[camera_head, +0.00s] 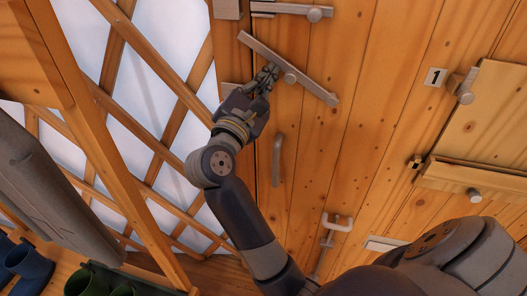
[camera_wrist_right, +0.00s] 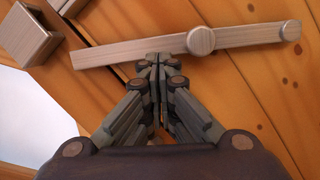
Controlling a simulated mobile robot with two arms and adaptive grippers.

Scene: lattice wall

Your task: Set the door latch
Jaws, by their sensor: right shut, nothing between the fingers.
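The wooden door (camera_head: 335,130) fills the middle of the head view. A pale latch bar (camera_head: 310,86) with a round pivot knob lies tilted across it, its left end higher than its right. In the right wrist view the bar (camera_wrist_right: 150,48) runs across the top, with the round knob (camera_wrist_right: 201,40) right of centre. A square bracket (camera_wrist_right: 27,33) is at the upper left there, apart from the bar's end. My right gripper (camera_head: 269,72) is shut and empty, its fingertips (camera_wrist_right: 158,62) just below the bar; whether they touch it is unclear. My left gripper is not in view.
A door handle (camera_head: 277,160) is below the bar. Another latch bar (camera_head: 290,10) is at the top. A hook fitting (camera_head: 336,222), a number plate (camera_head: 434,77) and a cabinet with a ledge (camera_head: 470,178) are to the right. A lattice wall (camera_head: 150,90) stands left; boots (camera_head: 25,262) sit lower left.

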